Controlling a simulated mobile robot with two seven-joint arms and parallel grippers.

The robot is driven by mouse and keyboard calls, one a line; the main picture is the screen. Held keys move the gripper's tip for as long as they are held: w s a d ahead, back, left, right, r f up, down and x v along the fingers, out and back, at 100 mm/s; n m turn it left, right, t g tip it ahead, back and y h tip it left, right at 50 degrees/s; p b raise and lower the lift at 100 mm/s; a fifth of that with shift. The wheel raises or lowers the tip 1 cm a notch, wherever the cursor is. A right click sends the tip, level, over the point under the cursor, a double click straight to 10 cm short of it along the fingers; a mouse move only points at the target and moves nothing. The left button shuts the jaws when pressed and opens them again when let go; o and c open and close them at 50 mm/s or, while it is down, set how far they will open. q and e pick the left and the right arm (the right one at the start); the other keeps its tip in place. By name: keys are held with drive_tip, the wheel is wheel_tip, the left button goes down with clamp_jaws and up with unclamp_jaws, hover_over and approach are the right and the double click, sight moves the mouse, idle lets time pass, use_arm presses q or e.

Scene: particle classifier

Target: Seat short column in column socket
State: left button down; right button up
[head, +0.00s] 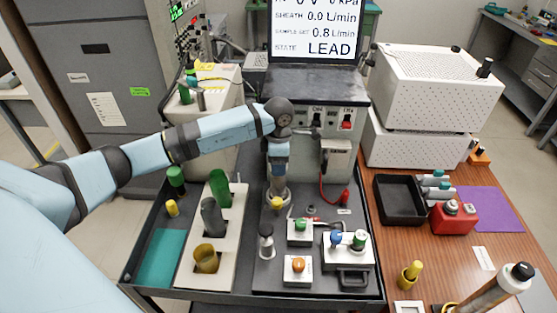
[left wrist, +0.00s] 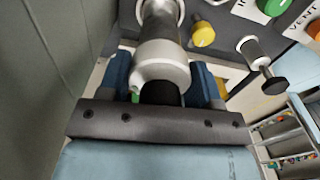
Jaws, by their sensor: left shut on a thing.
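The short column is a pale metal cylinder with a dark end, seen in the left wrist view (left wrist: 160,60) and in the head view (head: 279,188). My left gripper (head: 279,168) points down over the black deck and is shut on the column. In the left wrist view its blue fingers (left wrist: 162,82) lie on either side of the column's dark end. The column's far end meets a pale ring (left wrist: 163,10), which may be the column socket. Its edge is cut off there, so I cannot tell how deep the column sits. My right gripper is not in view.
A yellow knob (head: 277,203) stands close to the column. A black-topped post (head: 267,241) and boxes with green (head: 300,229) and orange (head: 298,267) buttons stand nearer. A cream rack (head: 190,268) is left. The instrument with a screen (head: 317,75) stands behind.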

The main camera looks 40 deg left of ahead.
use_arm(q)
drive_tip(key=shift+r, duration=0.1)
drive_tip(key=shift+c, duration=1.5)
unclamp_jaws()
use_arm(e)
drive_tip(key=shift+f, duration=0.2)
use_arm(q)
drive_tip(key=shift+r, duration=0.5)
wheel_tip(320, 180, up, 11)
drive_tip(key=shift+r+b, duration=0.1)
drive_tip(key=shift+b, duration=1)
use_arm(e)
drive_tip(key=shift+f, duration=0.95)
use_arm(q)
drive_tip(key=shift+s, duration=0.1)
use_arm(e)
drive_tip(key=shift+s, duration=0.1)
